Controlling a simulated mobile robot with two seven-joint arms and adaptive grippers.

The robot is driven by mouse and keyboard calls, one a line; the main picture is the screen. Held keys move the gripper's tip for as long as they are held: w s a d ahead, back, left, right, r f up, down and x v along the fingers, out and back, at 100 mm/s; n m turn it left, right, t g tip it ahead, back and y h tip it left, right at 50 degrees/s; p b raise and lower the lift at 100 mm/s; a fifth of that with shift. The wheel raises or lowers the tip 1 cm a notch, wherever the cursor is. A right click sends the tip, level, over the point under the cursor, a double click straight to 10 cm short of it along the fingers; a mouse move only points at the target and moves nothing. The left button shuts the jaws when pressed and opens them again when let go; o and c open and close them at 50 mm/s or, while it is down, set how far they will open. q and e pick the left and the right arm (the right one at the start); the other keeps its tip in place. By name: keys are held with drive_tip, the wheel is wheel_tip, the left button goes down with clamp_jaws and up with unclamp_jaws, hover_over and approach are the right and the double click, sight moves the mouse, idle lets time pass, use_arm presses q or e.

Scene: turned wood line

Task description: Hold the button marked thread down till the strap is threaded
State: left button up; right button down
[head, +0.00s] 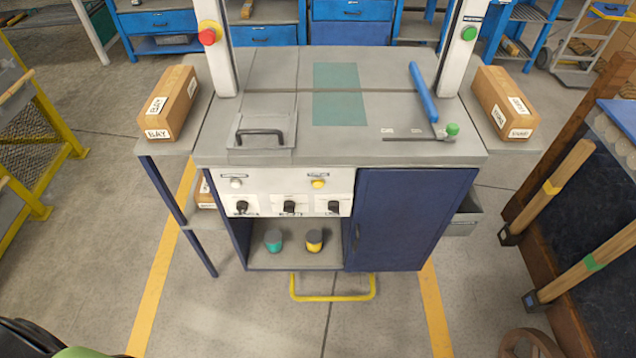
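A strapping machine with a grey top (225,145) stands in front of me in the head view. Its white front panel (268,183) has a white button (236,183) at the left and a yellow button (318,183) at the right. Each has a small label above it, too small to read, so I cannot tell which is marked thread. Three black knobs sit below, the middle one (289,206) between the other two. A narrow slot crosses the top between two white posts. No strap can be made out. Neither of my grippers is in view.
A red stop button (208,36) is on the left post, a green button (470,33) on the right. A blue lever (423,92) rises from the top. Cartons (170,102) (505,102) flank it. A yellow floor bar (333,297) is in front. Wooden posts stand right.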

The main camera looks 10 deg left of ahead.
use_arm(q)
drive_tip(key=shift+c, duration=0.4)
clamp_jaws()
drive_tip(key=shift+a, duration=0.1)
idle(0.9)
